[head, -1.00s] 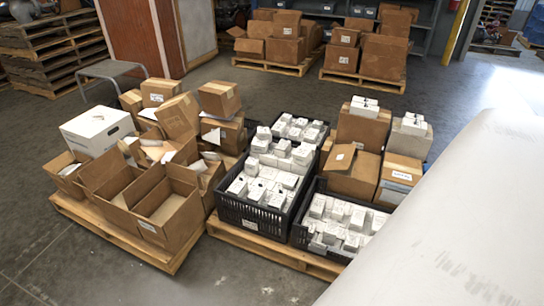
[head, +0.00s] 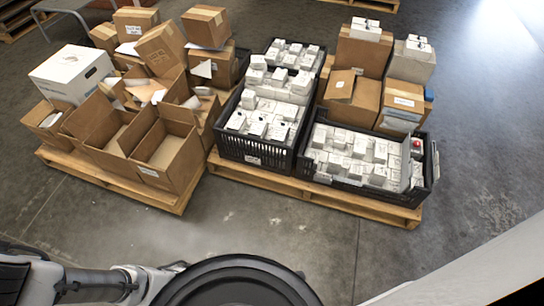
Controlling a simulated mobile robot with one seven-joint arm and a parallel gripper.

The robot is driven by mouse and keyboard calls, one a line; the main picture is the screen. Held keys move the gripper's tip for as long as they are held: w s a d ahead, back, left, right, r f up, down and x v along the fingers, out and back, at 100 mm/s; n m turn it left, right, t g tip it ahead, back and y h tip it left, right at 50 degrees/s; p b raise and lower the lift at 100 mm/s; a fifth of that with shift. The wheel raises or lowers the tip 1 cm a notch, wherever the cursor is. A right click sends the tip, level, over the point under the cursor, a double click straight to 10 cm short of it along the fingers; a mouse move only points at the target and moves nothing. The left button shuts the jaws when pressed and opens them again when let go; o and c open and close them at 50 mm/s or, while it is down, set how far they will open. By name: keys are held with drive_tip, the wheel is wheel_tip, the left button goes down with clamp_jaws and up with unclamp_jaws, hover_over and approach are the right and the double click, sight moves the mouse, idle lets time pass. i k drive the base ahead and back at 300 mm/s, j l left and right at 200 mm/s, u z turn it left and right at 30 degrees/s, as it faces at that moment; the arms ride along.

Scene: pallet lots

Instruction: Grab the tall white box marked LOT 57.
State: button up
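I cannot read LOT 57 on any box from here. A large white box (head: 72,76) with dark print and a handle slot sits on the left pallet, behind open cardboard boxes. Many small white boxes stand packed in the black crates: the front left crate (head: 252,152), the front right crate (head: 345,182) and one behind. Two small white boxes (head: 366,28) rest on a tall cardboard box, and others top a pale grey box (head: 412,66) beside it. Parts of my arm show along the bottom edge, but I see no gripper fingertips.
The left wooden pallet (head: 120,184) bears several cardboard boxes, some open. The right wooden pallet (head: 320,195) bears the crates and more boxes. A small red item (head: 417,143) is in the front right crate. Concrete floor (head: 270,222) is clear before the pallets and to the right.

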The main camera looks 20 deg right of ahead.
sight(334, 164)
drive_tip(key=i+j+z, duration=0.1)
drive_tip(key=j+z, duration=0.6)
drive_tip(key=j, duration=0.15)
drive_tip(key=j+z, duration=0.3)
drive_tip(key=j, duration=0.45)
drive_tip(key=j+z, duration=0.3)
drive_tip(key=j, duration=0.45)
drive_tip(key=i+l, duration=0.1)
drive_tip(key=l, duration=0.35)
drive_tip(key=i+l, duration=0.15)
drive_tip(key=l, duration=0.3)
drive_tip(key=i+l, duration=0.1)
drive_tip(key=l, duration=0.35)
drive_tip(key=i+l, duration=0.1)
drive_tip(key=l, duration=0.35)
